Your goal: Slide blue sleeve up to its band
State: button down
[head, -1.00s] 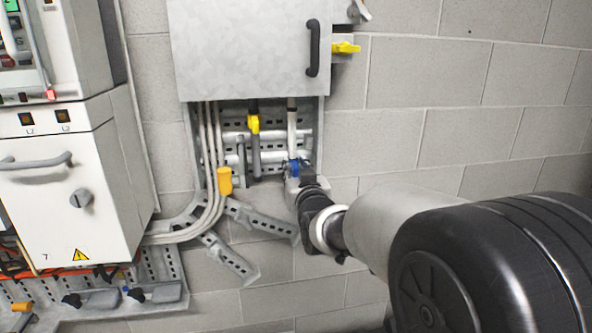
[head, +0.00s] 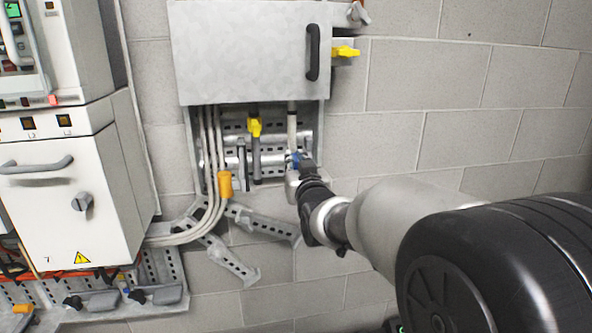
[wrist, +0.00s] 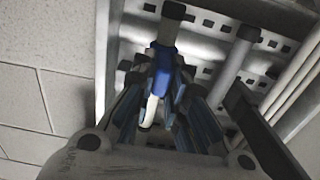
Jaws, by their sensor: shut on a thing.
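The blue sleeve (head: 293,159) is around the right-hand upright pipe (head: 292,128) under the grey cabinet. My gripper (head: 299,163) is shut on the sleeve from the lower right and partly hides it. In the wrist view the blue sleeve (wrist: 161,62) shows between the fingers of my gripper (wrist: 165,88). A white stretch of the pipe (wrist: 151,108) shows on one side of it and a grey stretch on the other. In the head view, bare white pipe lies above the sleeve. A small dark mark is high on that pipe; I cannot tell if it is the band.
The cabinet (head: 245,55) with its black handle hangs above. A pipe with a yellow sleeve (head: 254,127) stands to the left. Bent cables with an orange sleeve (head: 225,184) and a white drive unit (head: 70,200) are farther left. Bare block wall (head: 480,110) lies right.

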aim_at(293, 118)
notch_tip(293, 118, up, 10)
jog(key=p, duration=0.3)
jog(key=shift+r, duration=0.2)
jog(key=c, duration=2)
grip_release()
jog(key=o, duration=0.4)
jog(key=shift+f, duration=0.15)
jog(key=shift+s, duration=0.1)
jog(key=v, duration=1.2)
